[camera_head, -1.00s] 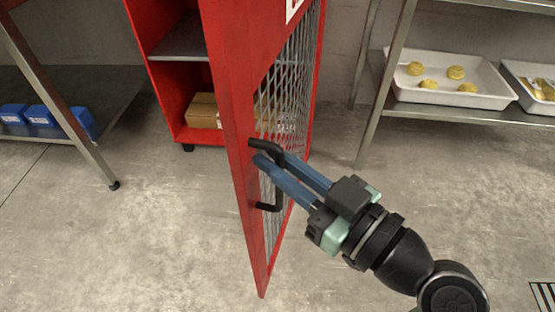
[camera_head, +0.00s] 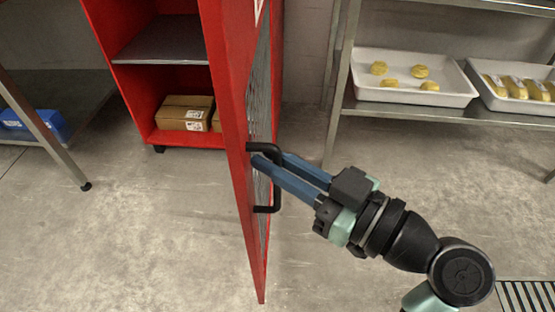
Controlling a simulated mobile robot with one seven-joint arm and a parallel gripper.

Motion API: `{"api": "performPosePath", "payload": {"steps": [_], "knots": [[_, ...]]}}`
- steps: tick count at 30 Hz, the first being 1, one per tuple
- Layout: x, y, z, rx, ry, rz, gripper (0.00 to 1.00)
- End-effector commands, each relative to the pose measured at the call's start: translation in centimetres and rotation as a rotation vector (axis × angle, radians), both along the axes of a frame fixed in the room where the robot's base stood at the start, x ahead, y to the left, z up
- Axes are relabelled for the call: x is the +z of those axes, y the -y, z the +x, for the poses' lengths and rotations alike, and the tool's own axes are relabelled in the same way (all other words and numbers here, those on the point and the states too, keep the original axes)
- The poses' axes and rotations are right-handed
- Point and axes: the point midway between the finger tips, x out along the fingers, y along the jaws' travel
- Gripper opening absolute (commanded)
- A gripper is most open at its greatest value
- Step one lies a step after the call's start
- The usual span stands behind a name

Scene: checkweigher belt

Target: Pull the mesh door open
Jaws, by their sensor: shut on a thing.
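The red-framed mesh door (camera_head: 233,150) stands open and is seen nearly edge-on in the head view. Its mesh panel (camera_head: 259,100) shows as a narrow strip on the right side. A black bar handle (camera_head: 277,188) is fixed to the door's right face. My gripper (camera_head: 266,165) reaches in from the lower right, its blue fingers shut on the handle near its upper end. The red cabinet (camera_head: 118,85) behind shows its open inside to the left of the door.
Cardboard boxes (camera_head: 186,113) sit on the cabinet's lower shelf. A steel rack at right holds white trays (camera_head: 412,92) of yellow food. A metal table (camera_head: 47,145) with blue boxes (camera_head: 38,122) stands at left. The floor in front is clear.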

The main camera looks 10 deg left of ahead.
Motion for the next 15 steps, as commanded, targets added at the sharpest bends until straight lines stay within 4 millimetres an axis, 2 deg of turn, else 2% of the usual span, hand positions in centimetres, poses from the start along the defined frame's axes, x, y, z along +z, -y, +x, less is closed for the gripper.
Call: {"api": "performPosePath", "payload": {"steps": [6, 7, 8, 9, 15], "knots": [[-0.13, -0.06, -0.17, 0.006, -0.002, -0.003, 0.00], [-0.13, -0.06, -0.17, 0.006, -0.002, -0.003, 0.18], [-0.14, -0.06, -0.19, 0.006, -0.002, -0.003, 0.24], [-0.13, -0.06, -0.17, 0.006, -0.002, -0.003, 0.27], [-0.08, -0.02, -0.09, 0.003, -0.002, -0.003, 0.27]]}}
